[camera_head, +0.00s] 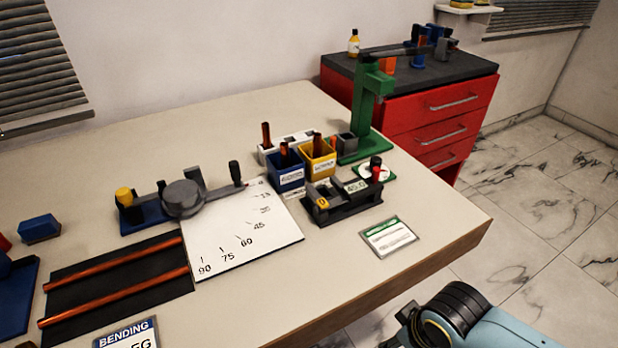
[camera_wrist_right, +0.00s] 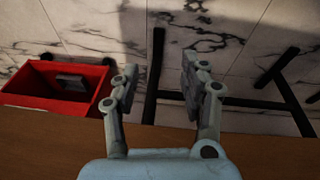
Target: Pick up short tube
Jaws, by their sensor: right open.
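Short copper tubes stand upright near the bins; one copper tube (camera_head: 266,134) rises at the white rack, and another tube (camera_head: 317,144) stands in the yellow bin (camera_head: 318,168). A dark-tipped tube (camera_head: 284,152) stands in the blue bin (camera_head: 288,180). Two long copper tubes (camera_head: 120,255) lie on a dark mat (camera_head: 115,285). My right gripper (camera_wrist_right: 157,90) is open and empty, with its fingers over the floor by a brown edge. In the head view, my right arm comes in at bottom right, away from the tubes. My left gripper is out of view.
A bending tool (camera_head: 183,198) sits by the white angle sheet (camera_head: 240,235). A black gauge (camera_head: 340,198) and a green stand (camera_head: 372,110) are at the table's right. A red cabinet (camera_head: 420,115) stands behind. A red bin (camera_wrist_right: 20,90) shows in the wrist view. The front table edge is clear.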

